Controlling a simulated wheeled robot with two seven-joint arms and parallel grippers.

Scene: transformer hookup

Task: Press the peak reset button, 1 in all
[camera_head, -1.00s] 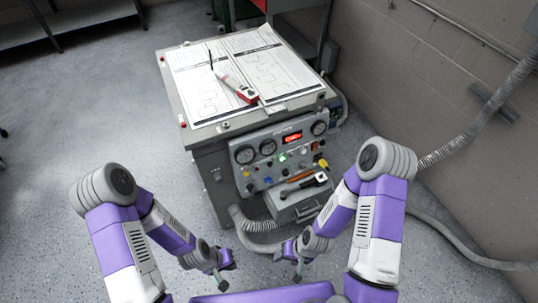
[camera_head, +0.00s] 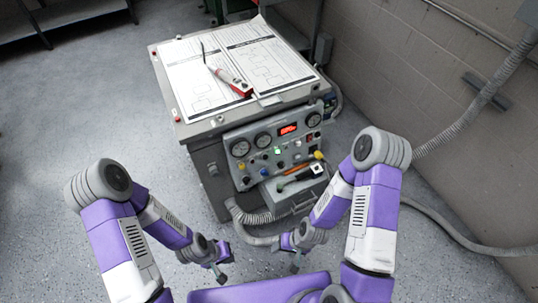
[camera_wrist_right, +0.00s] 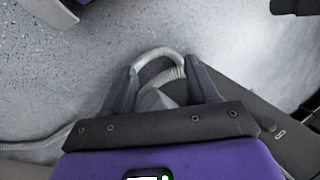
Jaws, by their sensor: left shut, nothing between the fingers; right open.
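The control panel (camera_head: 272,152) is on the front of the grey bench unit. It carries round gauges, a lit red display (camera_head: 288,129), a lit green-white button (camera_head: 278,150) and several small coloured knobs and buttons. Which one is the peak reset button is too small to tell. My left gripper (camera_head: 222,278) is shut and empty, low in front of the unit. My right gripper (camera_head: 294,266) is open and empty, also in front of and below the panel, apart from it. In the right wrist view its open fingers (camera_wrist_right: 162,78) show over a grey hose and the floor.
Printed sheets (camera_head: 267,62) and a red-and-white tester (camera_head: 231,80) lie on the bench top. A box with orange- and black-handled tools (camera_head: 296,192) juts out under the panel. A corrugated hose (camera_head: 248,216) hangs below. A block wall (camera_head: 430,90) stands right; floor is open left.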

